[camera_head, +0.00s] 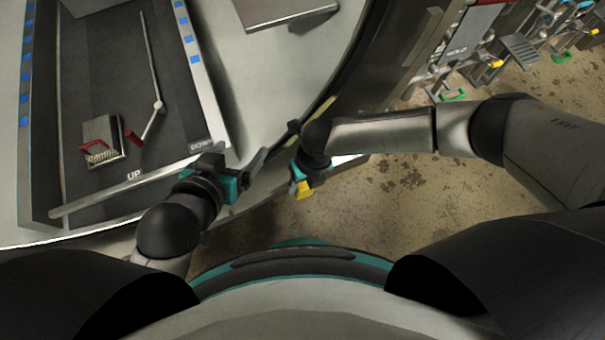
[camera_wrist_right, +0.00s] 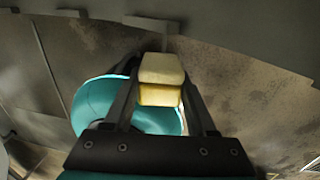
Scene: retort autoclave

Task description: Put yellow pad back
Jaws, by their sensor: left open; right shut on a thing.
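The yellow pad (camera_head: 304,190) is held in my right gripper (camera_head: 301,184), beside the rim of the large round vessel. In the right wrist view the pad (camera_wrist_right: 161,68) shows as a pale yellow block between the two dark fingers of the right gripper (camera_wrist_right: 160,88). My left gripper (camera_head: 236,160) is open and empty, over the pale surface beside the dark panel. The place where the pad belongs cannot be told from these frames.
A dark panel (camera_head: 95,70) marked UP and DOWN carries a lever (camera_head: 152,108) and a small ribbed piece with a red handle (camera_head: 97,145). Metal fixtures with yellow and green parts (camera_head: 497,62) stand at the upper right. Bare stained floor (camera_head: 385,190) lies right of the vessel.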

